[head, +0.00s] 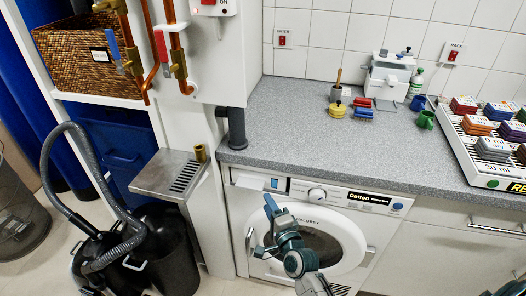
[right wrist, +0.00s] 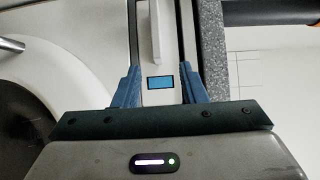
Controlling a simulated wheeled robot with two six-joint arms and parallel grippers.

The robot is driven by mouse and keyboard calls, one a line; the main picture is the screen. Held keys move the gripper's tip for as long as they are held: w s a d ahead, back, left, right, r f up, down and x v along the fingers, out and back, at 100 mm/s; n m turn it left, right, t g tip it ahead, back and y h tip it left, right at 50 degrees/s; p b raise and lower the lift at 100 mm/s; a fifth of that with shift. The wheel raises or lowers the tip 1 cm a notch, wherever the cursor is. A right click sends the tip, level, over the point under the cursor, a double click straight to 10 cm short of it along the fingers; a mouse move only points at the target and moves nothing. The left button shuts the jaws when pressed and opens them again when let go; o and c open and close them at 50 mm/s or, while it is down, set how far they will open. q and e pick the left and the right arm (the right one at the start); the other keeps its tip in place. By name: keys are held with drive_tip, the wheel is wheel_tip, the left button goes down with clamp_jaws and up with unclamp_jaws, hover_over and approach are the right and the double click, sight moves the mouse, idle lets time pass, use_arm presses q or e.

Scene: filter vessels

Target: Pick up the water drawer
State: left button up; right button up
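The water drawer (head: 250,181) appears to be the white front at the top left of the white dryer (head: 365,208), beside a small blue window (head: 274,184). It looks closed in the dryer. My right gripper (head: 264,226) is in front of the dryer, below the drawer front. In the right wrist view my right gripper (right wrist: 158,88) is open and empty, its two blue fingers apart. The blue window (right wrist: 160,83) and white panel show between the fingers. I cannot tell how far the fingertips are from the panel. My left gripper is not in view.
A grey worktop (head: 300,130) lies above the dryer, carrying a rack (head: 480,150) of coloured blocks. A metal drip shelf (head: 170,176) stands left of the dryer, above a black vacuum cleaner (head: 110,255). The round dryer door (head: 345,240) is behind my arm.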

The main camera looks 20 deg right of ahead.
sight(260, 191)
drive_tip(key=w, duration=0.8)
drive_tip(key=shift+w+a+f, duration=0.3)
drive_tip(key=shift+w, duration=0.1)
drive_tip(key=shift+s+r, duration=0.1)
drive_tip(key=shift+c, duration=1.1)
clamp_jaws()
